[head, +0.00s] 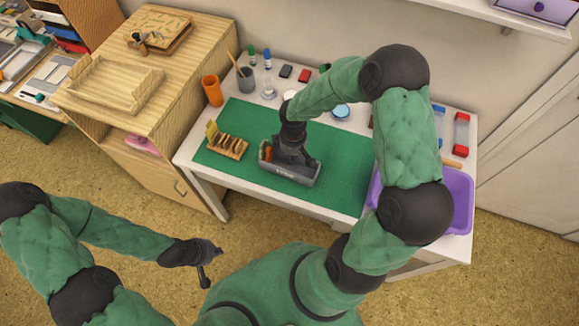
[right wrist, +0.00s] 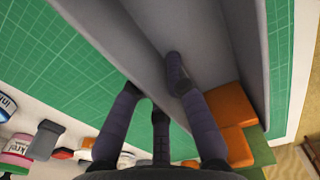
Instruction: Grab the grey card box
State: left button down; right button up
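The grey card box (head: 290,174) stands on the green cutting mat (head: 340,170) on the white table. It is long, open-topped, with orange pieces (head: 266,152) at its left end. In the right wrist view, the box (right wrist: 222,50) fills the upper middle, with the orange pieces (right wrist: 230,104) at lower right. My right gripper (head: 287,155) is down at the box. Contact with the wall is unclear. My left gripper (head: 213,266) is open and empty, away from the table.
A wooden stamp rack (head: 227,146) stands left of the box. An orange cup (head: 212,90) and a grey pen cup (head: 245,79) stand at the back left. A purple bin (head: 459,200) is at the right, partly behind my right arm. The mat's front is clear.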

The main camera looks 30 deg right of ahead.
grip_shut()
jog(key=shift+r, duration=0.1)
